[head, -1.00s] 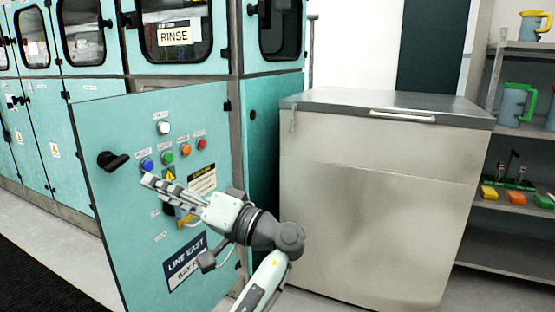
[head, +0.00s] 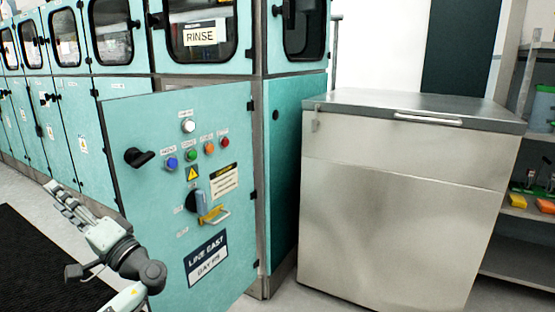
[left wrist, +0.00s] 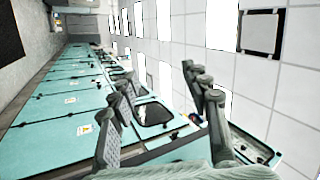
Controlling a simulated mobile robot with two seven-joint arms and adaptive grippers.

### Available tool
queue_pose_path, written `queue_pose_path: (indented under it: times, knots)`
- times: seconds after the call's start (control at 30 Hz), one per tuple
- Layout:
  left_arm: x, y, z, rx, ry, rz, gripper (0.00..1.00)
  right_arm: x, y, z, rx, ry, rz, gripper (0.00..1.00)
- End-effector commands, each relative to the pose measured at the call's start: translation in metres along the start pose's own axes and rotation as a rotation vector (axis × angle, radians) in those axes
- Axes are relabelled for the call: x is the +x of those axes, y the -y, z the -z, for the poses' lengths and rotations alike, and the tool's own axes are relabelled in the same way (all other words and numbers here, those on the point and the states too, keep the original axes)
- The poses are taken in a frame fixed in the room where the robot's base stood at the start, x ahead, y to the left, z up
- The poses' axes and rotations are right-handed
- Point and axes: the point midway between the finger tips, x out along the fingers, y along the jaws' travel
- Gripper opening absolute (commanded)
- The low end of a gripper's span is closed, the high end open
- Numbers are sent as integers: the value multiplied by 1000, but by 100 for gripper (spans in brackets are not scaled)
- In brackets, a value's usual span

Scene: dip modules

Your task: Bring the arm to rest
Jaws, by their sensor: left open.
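My left gripper (head: 55,190) is at the lower left of the head view, to the left of the teal control panel (head: 170,245) and apart from its buttons. Its fingers point up and to the left. In the left wrist view its fingers (left wrist: 160,80) are spread with nothing between them. The panel carries a blue button (head: 172,163), a green, an orange and a red one, a white one above, a black handle and a yellow-and-blue switch handle (head: 210,210). My right gripper is not in view.
A steel chest (head: 400,200) stands right of the panel. A shelf (head: 525,212) with jugs and small coloured items is at the far right. A row of teal cabinets (head: 80,140) runs back at the left. A dark mat (head: 35,265) lies on the floor at lower left.

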Motion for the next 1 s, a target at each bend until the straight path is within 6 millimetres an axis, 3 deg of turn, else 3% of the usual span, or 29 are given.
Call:
queue_pose_path:
  times: [0.17,0.27,0.4,0.5,0.63,0.8,0.93,1.0]
  knots:
    - [-25,-72,-40,73,-27,-278,47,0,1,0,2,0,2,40]
    - [-52,-119,-74,116,-39,-484,47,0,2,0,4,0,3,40]
    - [-109,-177,-134,162,-46,-816,47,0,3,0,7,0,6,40]
    - [-148,-199,-169,176,-41,-1006,47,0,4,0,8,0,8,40]
    - [-191,-211,-206,181,-28,-1201,47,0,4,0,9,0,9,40]
    - [-240,-212,-244,172,-5,-1412,47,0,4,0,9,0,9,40]
    - [-275,-204,-269,158,19,-1560,47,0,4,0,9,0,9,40]
    - [-296,-204,-268,118,57,-1606,47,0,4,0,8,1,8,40]
